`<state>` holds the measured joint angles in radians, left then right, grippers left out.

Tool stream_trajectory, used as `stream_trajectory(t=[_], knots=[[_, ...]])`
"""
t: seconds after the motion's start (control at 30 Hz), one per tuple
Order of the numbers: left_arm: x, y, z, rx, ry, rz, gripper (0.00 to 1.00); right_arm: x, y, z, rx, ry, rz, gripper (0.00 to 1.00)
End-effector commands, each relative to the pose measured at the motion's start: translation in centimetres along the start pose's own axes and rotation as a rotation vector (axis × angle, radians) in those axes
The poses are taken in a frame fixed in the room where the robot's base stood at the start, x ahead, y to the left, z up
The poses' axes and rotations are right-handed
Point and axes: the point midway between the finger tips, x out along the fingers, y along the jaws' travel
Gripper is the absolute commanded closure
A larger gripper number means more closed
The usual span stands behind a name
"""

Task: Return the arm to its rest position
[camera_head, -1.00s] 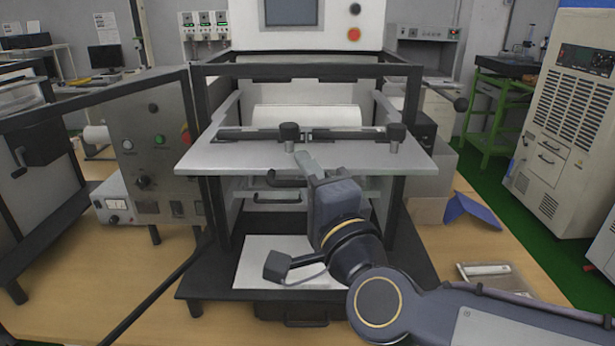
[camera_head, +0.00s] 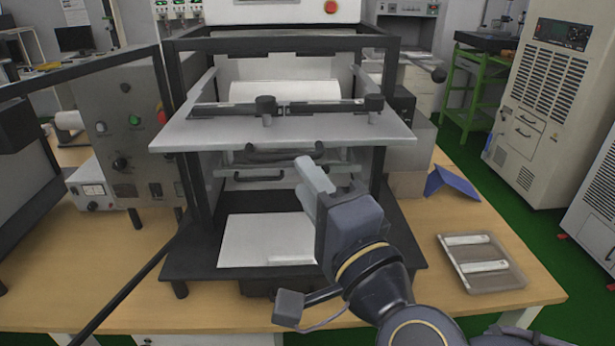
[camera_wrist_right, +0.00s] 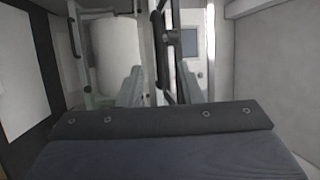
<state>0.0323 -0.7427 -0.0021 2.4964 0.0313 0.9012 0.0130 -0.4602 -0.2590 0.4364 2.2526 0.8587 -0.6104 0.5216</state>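My right arm comes in from the lower right of the head view. Its right gripper (camera_head: 313,176) points up and away, in front of the test machine's opening below the raised grey panel (camera_head: 290,131). In the wrist view the two grey fingers of the right gripper (camera_wrist_right: 161,90) stand apart, with nothing seen held between them. A dark bar of the machine shows behind them. My left gripper is not in view.
The machine's black base (camera_head: 195,262) carries a white sheet (camera_head: 262,238). A clear tray (camera_head: 505,276) with white strips and a blue folded piece (camera_head: 453,182) lie on the wooden table (camera_head: 425,238) to the right. A control box (camera_head: 125,135) stands left.

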Motion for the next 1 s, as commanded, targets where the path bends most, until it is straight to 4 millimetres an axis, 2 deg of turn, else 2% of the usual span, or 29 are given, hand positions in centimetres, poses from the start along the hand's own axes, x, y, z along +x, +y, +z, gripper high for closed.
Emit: stream_trajectory(t=[0.17, 0.27, 0.37, 0.5, 0.6, 0.7, 0.8, 1.0], knots=[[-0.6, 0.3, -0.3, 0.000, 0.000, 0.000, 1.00, -0.4, 1.3, -1.5, -0.139, -0.056, 0.064, 0.68], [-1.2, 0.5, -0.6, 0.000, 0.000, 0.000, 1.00, -1.8, 4.2, -3.4, -0.321, -0.140, 0.180, 0.68], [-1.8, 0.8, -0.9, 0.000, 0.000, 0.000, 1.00, -4.9, 8.4, -5.7, -0.511, -0.252, 0.358, 0.68], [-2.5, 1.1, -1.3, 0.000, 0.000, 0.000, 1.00, -11.6, 14.5, -8.5, -0.685, -0.427, 0.639, 0.68], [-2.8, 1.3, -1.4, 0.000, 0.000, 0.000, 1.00, -16.3, 17.4, -9.5, -0.734, -0.539, 0.800, 0.68], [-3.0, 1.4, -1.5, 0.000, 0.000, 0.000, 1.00, -19.7, 19.1, -9.9, -0.748, -0.621, 0.906, 0.68], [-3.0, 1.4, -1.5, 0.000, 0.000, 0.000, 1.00, -21.5, 19.9, -10.1, -0.749, -0.667, 0.960, 0.68], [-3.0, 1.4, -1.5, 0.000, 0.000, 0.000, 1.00, -22.1, 20.2, -10.0, -0.749, -0.684, 0.978, 0.68]])
